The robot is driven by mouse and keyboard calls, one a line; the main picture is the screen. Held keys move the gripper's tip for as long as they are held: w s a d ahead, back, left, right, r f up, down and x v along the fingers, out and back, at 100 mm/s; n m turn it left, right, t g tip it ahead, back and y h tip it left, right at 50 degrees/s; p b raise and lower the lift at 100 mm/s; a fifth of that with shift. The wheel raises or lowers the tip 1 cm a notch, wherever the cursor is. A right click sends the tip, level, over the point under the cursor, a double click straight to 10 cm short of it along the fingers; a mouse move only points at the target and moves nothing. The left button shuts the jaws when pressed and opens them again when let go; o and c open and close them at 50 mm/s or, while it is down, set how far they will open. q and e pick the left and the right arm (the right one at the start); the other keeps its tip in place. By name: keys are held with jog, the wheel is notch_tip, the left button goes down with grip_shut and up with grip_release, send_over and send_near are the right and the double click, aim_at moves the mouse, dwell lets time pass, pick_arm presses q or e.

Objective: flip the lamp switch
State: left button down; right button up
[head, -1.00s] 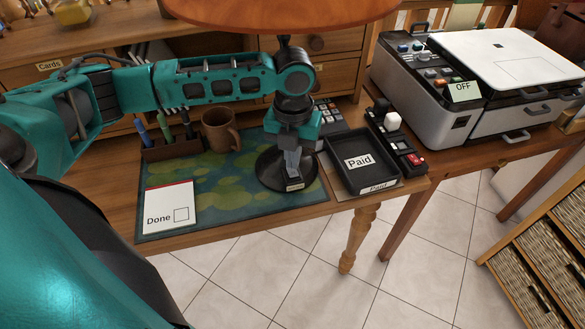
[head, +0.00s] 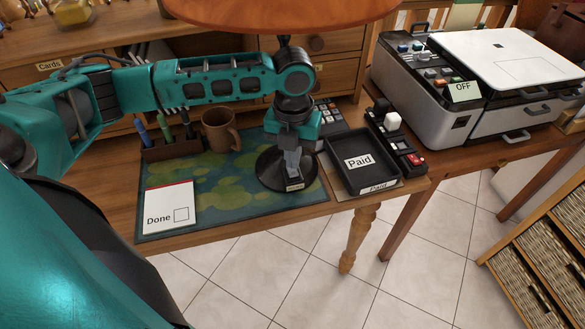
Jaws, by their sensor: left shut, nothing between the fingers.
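The lamp has a wide orange-brown shade (head: 285,14) at the top of the head view and a round black base (head: 270,178) on the desk mat. Its stem is mostly hidden behind my left arm. My left gripper (head: 294,184) points down over the lamp base, its fingers shut and empty. The fingertips are at or just above the front part of the base; I cannot tell whether they touch it. The lamp switch is not clearly visible; a small labelled piece shows at the fingertips. My right gripper is not in view.
A black Paid tray (head: 345,180) and a dark block with white and red buttons (head: 393,138) stand right of the lamp. A brown mug (head: 220,130), a pen holder (head: 170,148) and a Done pad (head: 170,207) stand left. A printer (head: 480,85) stands at the right.

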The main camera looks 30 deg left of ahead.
aim_at(293, 172)
pick_arm(q)
jog(key=shift+s+f+b, duration=0.1)
jog(key=shift+f+b, duration=0.25)
jog(key=shift+f, duration=1)
dwell(0.6)
jog(key=shift+r, duration=0.15)
notch_tip(293, 172, up, 5)
jog(key=p, duration=0.6)
jog(key=shift+r, duration=0.9)
